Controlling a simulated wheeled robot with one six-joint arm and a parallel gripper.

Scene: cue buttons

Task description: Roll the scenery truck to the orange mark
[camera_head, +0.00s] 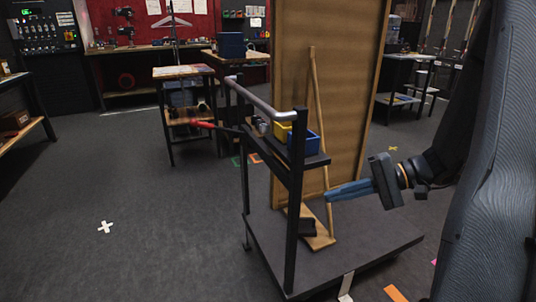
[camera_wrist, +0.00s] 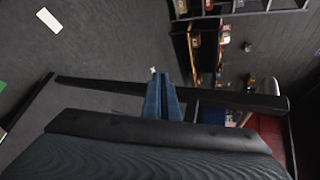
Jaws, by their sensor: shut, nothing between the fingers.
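The scenery truck (camera_head: 350,247) is a dark wheeled platform with a tall wooden flat, a wooden brace, black posts and a silver push handle (camera_head: 252,102). In the wrist view, a black post of its frame (camera_wrist: 230,97) runs across the picture beyond my fingers. My gripper (camera_head: 328,197) has blue fingers that are shut and empty. It is over the truck's deck in the head view, in front of the flat; whether it touches anything is unclear. An orange mark (camera_head: 395,293) lies on the floor near the bottom edge, right of a white strip.
A shelf on the truck holds blue and yellow bins (camera_head: 303,143). A white cross (camera_head: 105,227) marks the floor at left, a yellow one (camera_head: 392,148) at right. Small green and orange marks lie behind the truck. Benches stand at the back; the left floor is clear.

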